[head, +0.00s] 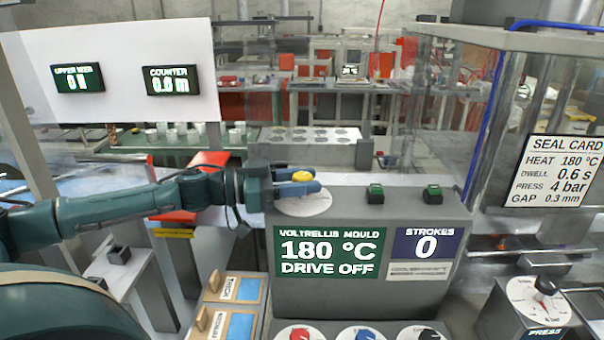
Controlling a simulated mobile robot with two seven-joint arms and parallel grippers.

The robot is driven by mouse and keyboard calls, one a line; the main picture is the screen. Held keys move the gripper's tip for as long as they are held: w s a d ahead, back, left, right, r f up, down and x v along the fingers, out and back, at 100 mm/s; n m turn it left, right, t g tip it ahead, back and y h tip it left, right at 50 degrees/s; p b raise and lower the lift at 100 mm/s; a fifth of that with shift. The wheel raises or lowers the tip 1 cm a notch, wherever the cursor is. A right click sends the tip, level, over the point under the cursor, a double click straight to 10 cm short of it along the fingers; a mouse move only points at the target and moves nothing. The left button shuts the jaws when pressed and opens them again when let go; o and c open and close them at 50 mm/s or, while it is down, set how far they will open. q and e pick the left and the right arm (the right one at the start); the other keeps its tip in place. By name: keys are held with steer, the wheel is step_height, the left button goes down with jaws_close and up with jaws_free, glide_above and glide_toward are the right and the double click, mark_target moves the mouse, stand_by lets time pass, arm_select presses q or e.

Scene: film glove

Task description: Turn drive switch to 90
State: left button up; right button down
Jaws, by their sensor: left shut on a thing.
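A grey console (420,298) stands in the middle of the head view. Its green screen (330,252) reads Voltrellis Mould, 180 °C, Drive Off. On its top left is a round pale dial plate (303,205) with a yellow knob (302,176). No label naming it the drive switch is readable. My left gripper (305,182) reaches in from the left and is shut on the yellow knob, its fingers on either side of it. They hide part of the knob and dial, so I cannot read the knob's setting. My right gripper is out of view.
Two green buttons (375,192) (433,191) sit right of the dial. The blue screen (426,244) reads Strokes 0. Red, blue and black knobs (362,333) line the lower front. A press dial (540,300) and clear-walled enclosure (500,110) stand at right.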

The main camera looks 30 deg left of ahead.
arm_select(q)
steer(key=m+g+h, duration=0.2)
steer(key=g, duration=0.1)
steer(key=m+g+h, duration=0.2)
steer(key=m+g, duration=0.1)
steer(key=g, duration=0.1)
steer(key=shift+w+r, duration=0.1)
steer(key=shift+m+g+h, duration=0.2)
steer(key=shift+m+g, duration=1)
steer(key=shift+g, duration=0.55)
steer(key=shift+m+g+h, duration=0.2)
steer(key=shift+m+g, duration=1)
steer(key=shift+g, duration=0.95)
steer(key=o, duration=1)
steer(key=shift+c, duration=0.2)
